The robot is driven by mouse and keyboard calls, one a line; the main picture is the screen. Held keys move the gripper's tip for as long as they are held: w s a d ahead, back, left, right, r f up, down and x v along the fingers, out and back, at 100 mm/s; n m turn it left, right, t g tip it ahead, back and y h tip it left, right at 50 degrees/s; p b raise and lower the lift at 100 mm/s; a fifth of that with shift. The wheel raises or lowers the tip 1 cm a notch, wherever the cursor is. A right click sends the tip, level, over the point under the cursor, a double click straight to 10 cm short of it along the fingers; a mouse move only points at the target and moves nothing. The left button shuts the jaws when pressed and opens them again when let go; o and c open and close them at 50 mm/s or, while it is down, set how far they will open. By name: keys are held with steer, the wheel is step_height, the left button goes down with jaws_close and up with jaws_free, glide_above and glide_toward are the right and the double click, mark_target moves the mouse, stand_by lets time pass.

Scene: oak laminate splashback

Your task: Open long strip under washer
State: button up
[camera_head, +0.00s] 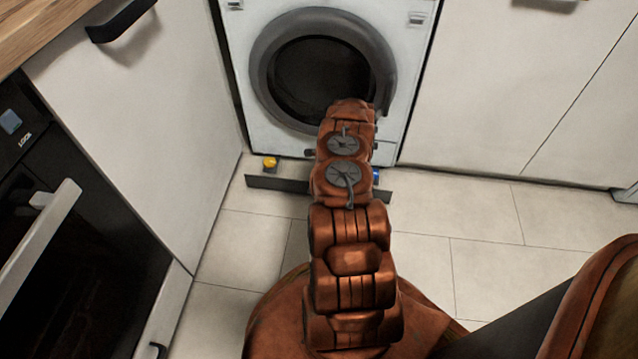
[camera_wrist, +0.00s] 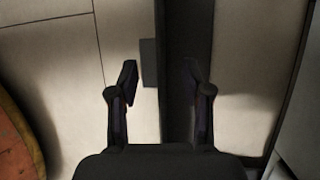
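The washer (camera_head: 320,70) is white with a round dark door, between cabinets in the head view. The long dark strip (camera_head: 275,184) lies low at its foot, forward of the washer's front, with a gap of floor behind it. My arm covers the strip's middle. In the wrist view the strip (camera_wrist: 186,30) runs from top to bottom, with a small dark tab (camera_wrist: 149,63) at its left side. My gripper (camera_wrist: 159,66) is open, with the tab and strip edge between its fingers in the picture. Contact cannot be told. In the head view the arm hides the gripper.
A yellow item (camera_head: 269,163) and a blue item (camera_head: 376,175) show behind the strip. An oven with a handle (camera_head: 40,235) stands at left, white cabinets (camera_head: 520,90) at right. The tiled floor (camera_head: 480,215) right of my arm is clear.

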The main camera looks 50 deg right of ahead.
stand_by(0.3)
steer(key=v, duration=1.2)
stand_by(0.4)
